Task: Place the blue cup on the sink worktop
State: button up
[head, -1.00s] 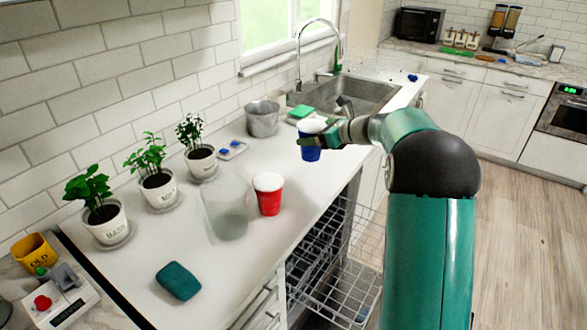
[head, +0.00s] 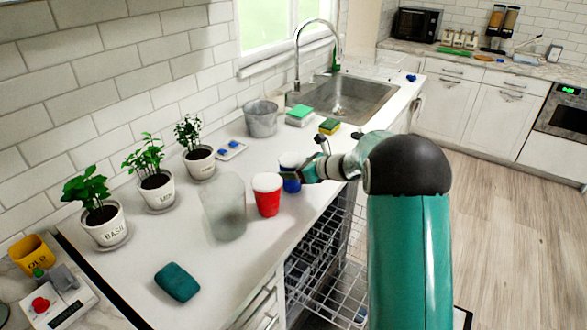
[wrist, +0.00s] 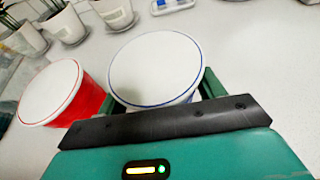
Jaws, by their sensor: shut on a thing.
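The blue cup (head: 291,184) has a white top and stands upright at the worktop, just right of the red cup. In the wrist view its white top with a blue rim (wrist: 157,65) sits between my fingers. My gripper (head: 290,175) is shut on it from the right. The red cup (head: 267,199) is very close on the left; the wrist view shows it (wrist: 62,95) beside the blue cup. The white sink worktop (head: 200,268) lies under both cups. Whether the blue cup's base touches the worktop is not clear.
A frosted glass container (head: 225,210) stands left of the red cup. A teal sponge (head: 178,281) lies in front. Potted plants (head: 157,185) line the wall. A metal pot (head: 261,120) and sink (head: 345,98) are behind. An open dishwasher rack (head: 325,270) is below the front edge.

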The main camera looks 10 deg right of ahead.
jog(key=shift+f, duration=0.15)
jog(key=o, duration=1)
jog(key=shift+o, duration=0.2)
